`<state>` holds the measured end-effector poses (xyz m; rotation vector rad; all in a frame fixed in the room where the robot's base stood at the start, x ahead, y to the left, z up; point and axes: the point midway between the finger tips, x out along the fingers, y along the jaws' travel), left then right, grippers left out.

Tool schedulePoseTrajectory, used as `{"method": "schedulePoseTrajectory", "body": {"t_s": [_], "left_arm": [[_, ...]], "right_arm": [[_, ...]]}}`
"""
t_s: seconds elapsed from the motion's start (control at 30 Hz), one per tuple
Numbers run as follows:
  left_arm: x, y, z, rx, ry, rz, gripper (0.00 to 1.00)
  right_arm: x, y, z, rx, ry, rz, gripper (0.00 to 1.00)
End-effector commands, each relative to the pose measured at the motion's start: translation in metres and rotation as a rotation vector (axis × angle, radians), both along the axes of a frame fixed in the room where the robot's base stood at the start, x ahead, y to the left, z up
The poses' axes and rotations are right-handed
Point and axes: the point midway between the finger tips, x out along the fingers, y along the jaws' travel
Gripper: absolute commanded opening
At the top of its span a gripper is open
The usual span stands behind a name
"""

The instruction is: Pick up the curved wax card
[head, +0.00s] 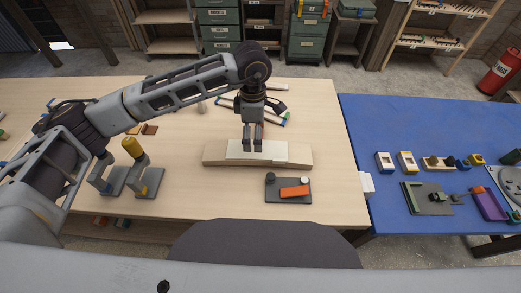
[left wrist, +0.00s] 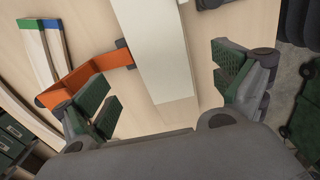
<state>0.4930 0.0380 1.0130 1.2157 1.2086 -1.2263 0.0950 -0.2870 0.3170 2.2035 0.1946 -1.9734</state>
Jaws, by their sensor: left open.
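A pale, long, gently curved piece (head: 270,156) lies crosswise on the wooden table, on or against a tan wooden block (head: 215,155); I take it for the wax card. In the left wrist view the pale piece (left wrist: 155,45) runs down from the top edge, and its near end shows between the fingers. My left gripper (head: 253,147) points down over its middle in the head view. In the left wrist view this gripper (left wrist: 165,95) is open, with one finger on each side of the piece and nothing gripped. My right gripper is not in view.
A dark plate with an orange bar (head: 294,191) lies in front of the block. Strips with coloured ends (head: 265,117) lie behind it. An orange bracket (left wrist: 75,75) is close to one finger. Two grey stands (head: 150,183) are at left; a blue table (head: 370,140) is at right.

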Motion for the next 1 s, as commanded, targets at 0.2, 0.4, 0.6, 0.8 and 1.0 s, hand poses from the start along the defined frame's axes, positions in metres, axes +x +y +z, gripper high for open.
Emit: {"method": "schedulePoseTrajectory", "body": {"t_s": [0.2, 0.4, 0.6, 0.8, 1.0], "left_arm": [[0.0, 0.0, -0.006, 0.0, -0.001, 0.001, 0.96], [0.0, 0.0, -0.006, 0.0, -0.001, 0.001, 0.96], [0.0, 0.001, -0.012, 0.001, 0.0, 0.001, 0.96], [-0.001, 0.001, -0.031, 0.002, 0.003, 0.002, 0.96], [-0.002, 0.0, -0.051, 0.0, 0.001, 0.001, 0.96]], "right_arm": [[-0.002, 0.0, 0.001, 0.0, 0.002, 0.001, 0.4], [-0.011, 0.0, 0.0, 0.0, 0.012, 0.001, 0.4], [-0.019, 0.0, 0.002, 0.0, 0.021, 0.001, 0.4], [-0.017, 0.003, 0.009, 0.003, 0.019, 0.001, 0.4], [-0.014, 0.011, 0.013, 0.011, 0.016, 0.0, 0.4]]}}
